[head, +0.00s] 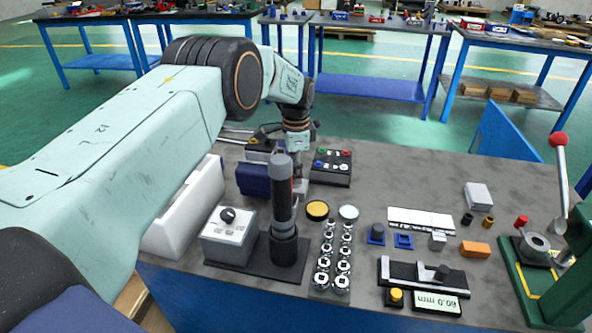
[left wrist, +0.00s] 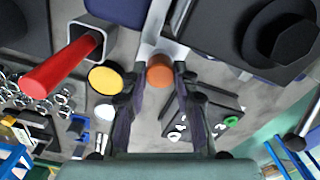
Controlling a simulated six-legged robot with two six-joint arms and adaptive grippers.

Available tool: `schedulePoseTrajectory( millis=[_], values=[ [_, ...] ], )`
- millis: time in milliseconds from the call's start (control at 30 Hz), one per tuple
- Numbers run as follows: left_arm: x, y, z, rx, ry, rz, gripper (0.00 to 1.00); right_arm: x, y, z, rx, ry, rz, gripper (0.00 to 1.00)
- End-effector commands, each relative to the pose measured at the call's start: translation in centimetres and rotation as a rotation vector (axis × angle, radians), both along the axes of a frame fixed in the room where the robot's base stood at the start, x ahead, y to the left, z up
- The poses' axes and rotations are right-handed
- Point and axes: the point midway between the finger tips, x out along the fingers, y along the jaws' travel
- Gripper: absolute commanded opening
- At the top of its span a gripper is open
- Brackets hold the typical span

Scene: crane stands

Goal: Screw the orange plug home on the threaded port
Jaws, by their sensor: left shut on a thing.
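The orange plug (left wrist: 159,72) shows as a round orange-brown face in the left wrist view. My left gripper (left wrist: 159,80) has one finger on each side of it and is shut on it. A pale grey metal piece (left wrist: 158,32) lies just beyond the plug; the port's thread is hidden, so I cannot tell how far the plug sits in it. In the head view my left gripper (head: 298,163) points down behind a dark upright cylinder (head: 283,205), and the plug is not visible. My right gripper is not in view.
A black button box (head: 331,167) stands close to the gripper. A grey box with a knob (head: 230,235), a yellow disc (head: 317,208) and several shiny sockets (head: 333,262) are nearer. A green lever press (head: 545,260) stands at right. The table's back right is mostly clear.

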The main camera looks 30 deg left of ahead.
Motion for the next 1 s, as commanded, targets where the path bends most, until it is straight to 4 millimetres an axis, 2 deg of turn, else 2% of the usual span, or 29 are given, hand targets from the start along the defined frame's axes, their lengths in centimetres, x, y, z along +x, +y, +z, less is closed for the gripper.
schedulePoseTrajectory(
  millis=[200,300,667,1000],
  values=[
    [0.02,0.05,-0.07,0.001,-0.001,-0.239,0.00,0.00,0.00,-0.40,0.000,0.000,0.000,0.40],
    [0.01,0.05,-0.05,0.001,-0.001,-0.305,0.00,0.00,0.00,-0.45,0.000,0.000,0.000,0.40],
    [0.01,0.05,-0.02,0.001,-0.001,-0.339,0.00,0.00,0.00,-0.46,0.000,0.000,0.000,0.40],
    [0.03,0.06,-0.06,0.001,-0.001,-0.690,0.00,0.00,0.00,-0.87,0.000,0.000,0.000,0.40]
  ],
)
